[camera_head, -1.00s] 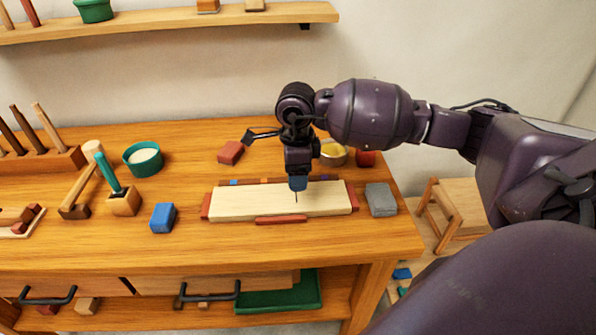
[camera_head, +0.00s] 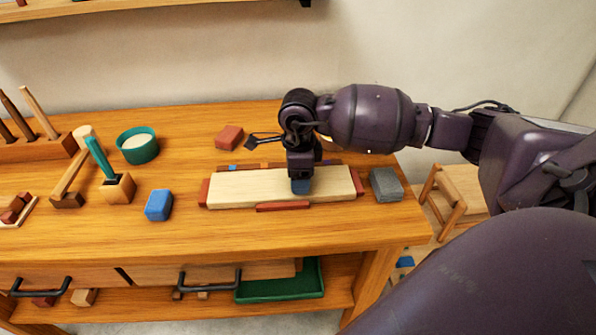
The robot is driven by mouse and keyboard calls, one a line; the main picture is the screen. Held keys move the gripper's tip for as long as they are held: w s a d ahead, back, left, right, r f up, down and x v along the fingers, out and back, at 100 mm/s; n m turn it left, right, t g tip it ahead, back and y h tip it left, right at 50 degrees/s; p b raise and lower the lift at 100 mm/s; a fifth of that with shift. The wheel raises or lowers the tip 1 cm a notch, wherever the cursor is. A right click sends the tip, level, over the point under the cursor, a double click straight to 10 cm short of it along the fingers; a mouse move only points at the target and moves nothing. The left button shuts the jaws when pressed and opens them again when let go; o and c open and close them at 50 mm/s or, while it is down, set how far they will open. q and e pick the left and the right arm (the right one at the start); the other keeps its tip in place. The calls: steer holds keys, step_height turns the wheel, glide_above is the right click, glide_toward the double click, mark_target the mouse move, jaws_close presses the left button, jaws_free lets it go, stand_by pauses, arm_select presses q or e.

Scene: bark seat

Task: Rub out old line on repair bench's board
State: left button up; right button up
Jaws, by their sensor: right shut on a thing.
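The pale board (camera_head: 240,188) lies on the repair bench with red-brown blocks at its two ends and a red-brown strip along its front edge. My right gripper (camera_head: 301,178) points down over the right-of-middle part of the board. No dark line shows on the bare board; the part under the block and gripper is hidden. My left gripper is out of view.
Around the board are a blue block (camera_head: 158,205), a grey block (camera_head: 386,184), a red block (camera_head: 229,137) and a green bowl (camera_head: 138,147). A mallet and a wooden holder (camera_head: 118,188) stand at left. The bench front is clear.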

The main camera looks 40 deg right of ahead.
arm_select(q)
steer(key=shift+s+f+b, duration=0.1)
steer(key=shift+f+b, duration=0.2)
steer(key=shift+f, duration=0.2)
arm_select(e)
steer(key=shift+f, duration=0.6)
